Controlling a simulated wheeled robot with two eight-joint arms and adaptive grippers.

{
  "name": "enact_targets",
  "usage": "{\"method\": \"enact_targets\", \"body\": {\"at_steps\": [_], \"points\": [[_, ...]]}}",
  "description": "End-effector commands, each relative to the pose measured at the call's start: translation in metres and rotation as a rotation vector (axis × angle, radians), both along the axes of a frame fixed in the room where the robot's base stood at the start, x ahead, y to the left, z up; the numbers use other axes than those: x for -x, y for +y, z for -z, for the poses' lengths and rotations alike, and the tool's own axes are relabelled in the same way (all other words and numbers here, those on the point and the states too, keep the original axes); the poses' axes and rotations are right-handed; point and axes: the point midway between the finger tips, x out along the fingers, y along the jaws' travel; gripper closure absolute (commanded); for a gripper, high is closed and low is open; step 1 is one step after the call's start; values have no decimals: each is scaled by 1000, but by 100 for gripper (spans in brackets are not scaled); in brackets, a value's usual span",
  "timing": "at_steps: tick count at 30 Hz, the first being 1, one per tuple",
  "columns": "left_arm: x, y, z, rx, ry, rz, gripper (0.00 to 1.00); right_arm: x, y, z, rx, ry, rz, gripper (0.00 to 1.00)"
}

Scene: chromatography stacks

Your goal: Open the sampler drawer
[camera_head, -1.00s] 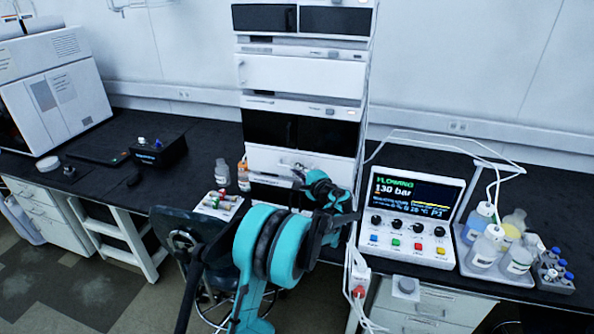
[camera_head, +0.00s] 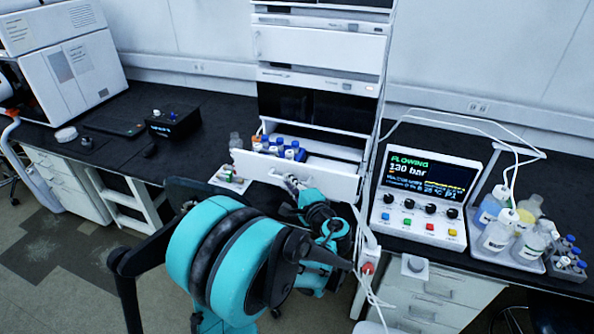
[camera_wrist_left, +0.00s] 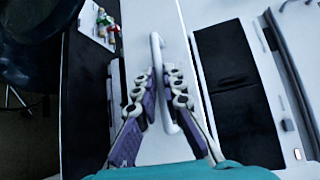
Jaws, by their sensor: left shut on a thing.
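The sampler drawer (camera_head: 320,183) is the white drawer low in the chromatography stack (camera_head: 318,100). It stands pulled out toward me, with several blue-capped vials (camera_head: 288,150) showing inside behind its front. My left gripper (camera_head: 292,184) is at the drawer front. In the left wrist view my left gripper (camera_wrist_left: 165,95) has its two fingers on either side of the white bar handle (camera_wrist_left: 158,60), shut on it. The drawer front (camera_wrist_left: 150,25) also shows there. My teal arm hides the area below the drawer. My right gripper is not in view.
A control box with a lit screen (camera_head: 430,195) stands right of the stack, with a tray of bottles (camera_head: 500,255) beyond it. A small vial tray (camera_head: 230,180) lies left of the drawer. White cables (camera_head: 368,240) hang at the bench edge.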

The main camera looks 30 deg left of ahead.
Motion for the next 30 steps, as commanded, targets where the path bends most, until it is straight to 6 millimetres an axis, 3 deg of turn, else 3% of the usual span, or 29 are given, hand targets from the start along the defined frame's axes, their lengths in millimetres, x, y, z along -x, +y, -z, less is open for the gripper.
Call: {"method": "enact_targets", "body": {"at_steps": [7,21,24,30], "points": [[24,-6,0,2,0,2,100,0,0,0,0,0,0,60],[29,-7,0,2,0,1,100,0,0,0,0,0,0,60],[29,-7,0,2,0,1,70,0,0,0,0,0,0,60],[29,-7,0,2,0,1,70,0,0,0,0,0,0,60]]}}
